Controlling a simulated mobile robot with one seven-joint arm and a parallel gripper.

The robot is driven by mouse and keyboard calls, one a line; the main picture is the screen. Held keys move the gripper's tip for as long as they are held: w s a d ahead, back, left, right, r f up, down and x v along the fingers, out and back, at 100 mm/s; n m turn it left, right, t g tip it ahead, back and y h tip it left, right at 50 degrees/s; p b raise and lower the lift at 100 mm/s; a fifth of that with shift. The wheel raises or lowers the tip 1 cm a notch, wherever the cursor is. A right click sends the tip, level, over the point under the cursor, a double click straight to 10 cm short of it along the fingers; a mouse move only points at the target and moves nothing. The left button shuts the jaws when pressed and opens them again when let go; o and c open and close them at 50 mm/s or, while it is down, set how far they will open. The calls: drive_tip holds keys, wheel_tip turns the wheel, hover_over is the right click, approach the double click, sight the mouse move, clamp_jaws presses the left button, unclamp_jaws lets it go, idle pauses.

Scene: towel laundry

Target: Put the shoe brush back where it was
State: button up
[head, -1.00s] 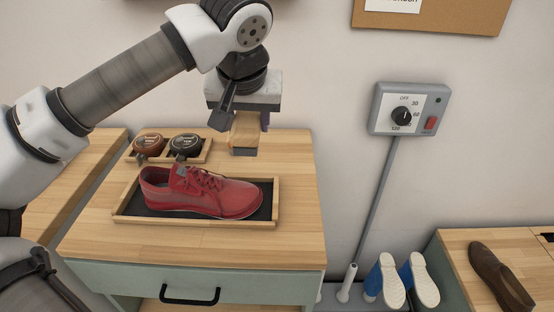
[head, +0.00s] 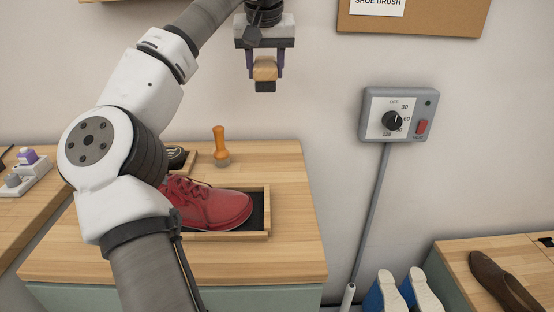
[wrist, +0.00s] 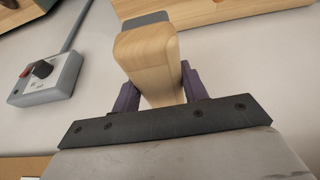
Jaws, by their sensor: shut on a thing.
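My gripper (head: 265,62) is shut on the shoe brush (head: 265,70), a wooden block with dark grey bristles facing down. The brush is held in the air in front of the wall, well above the wooden table. In the wrist view the brush (wrist: 147,62) sits between the two purple fingers, its bristle end pointing away from the camera. A red shoe (head: 212,204) lies in a shallow wooden tray (head: 267,212) on the table, partly hidden by my arm.
An orange-handled tool (head: 219,147) stands upright behind the shoe. A dark polish tin (head: 177,157) is beside it. A dial box (head: 394,115) is on the wall at right. The table's right side is clear.

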wheel_tip(320, 180, down, 19)
drive_tip(key=shift+f+b, duration=0.1)
drive_tip(key=shift+b, duration=1.15)
drive_tip(key=shift+f, duration=0.1)
drive_tip(key=o, duration=1)
drive_tip(key=shift+c, duration=0.2)
drive_tip(key=v, duration=1.2)
